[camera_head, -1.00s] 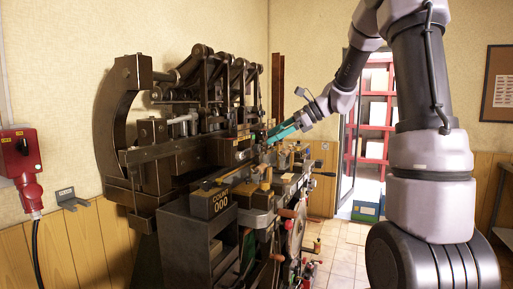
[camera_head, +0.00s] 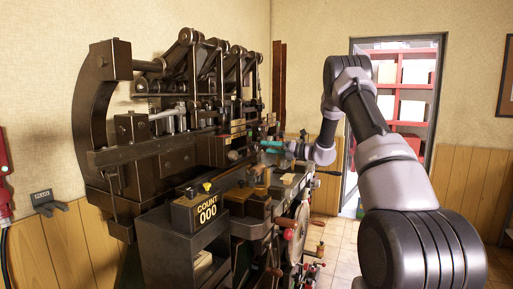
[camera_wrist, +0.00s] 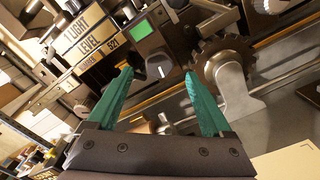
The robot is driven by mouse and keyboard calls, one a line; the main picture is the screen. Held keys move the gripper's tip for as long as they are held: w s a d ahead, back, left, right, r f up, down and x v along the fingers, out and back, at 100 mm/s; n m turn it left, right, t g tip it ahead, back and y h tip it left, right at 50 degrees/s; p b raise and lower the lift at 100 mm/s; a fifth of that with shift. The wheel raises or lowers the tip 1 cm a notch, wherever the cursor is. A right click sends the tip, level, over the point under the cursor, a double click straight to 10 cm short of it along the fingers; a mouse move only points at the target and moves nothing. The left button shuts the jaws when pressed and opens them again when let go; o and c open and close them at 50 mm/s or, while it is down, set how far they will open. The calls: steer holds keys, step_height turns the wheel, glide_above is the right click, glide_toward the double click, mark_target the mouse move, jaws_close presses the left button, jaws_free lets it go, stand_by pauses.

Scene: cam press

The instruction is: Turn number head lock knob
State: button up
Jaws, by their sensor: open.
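In the wrist view, a dark round knob (camera_wrist: 160,64) with a white pointer line sits on the machine below a small green window (camera_wrist: 143,29). I see no label naming it as the number head lock knob. My gripper (camera_wrist: 159,76) is open, its two teal fingers spread to either side of the knob in the picture. Nothing is between the fingers that I can see to be touching. In the head view, my gripper (camera_head: 271,147) points left at the machine's front; the knob is too small to tell there.
The dark press (camera_head: 160,155) fills the left, with a counter box (camera_head: 207,212) reading 000. In the wrist view, number plates (camera_wrist: 90,42) stand left of the fingers and a toothed wheel (camera_wrist: 224,60) stands right. Open floor (camera_head: 335,235) lies right of the machine.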

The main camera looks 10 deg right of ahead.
mark_target(257, 146)
steer(key=x, duration=0.6)
steer(key=shift+a, duration=0.1)
steer(key=shift+c, duration=0.3)
jaws_close()
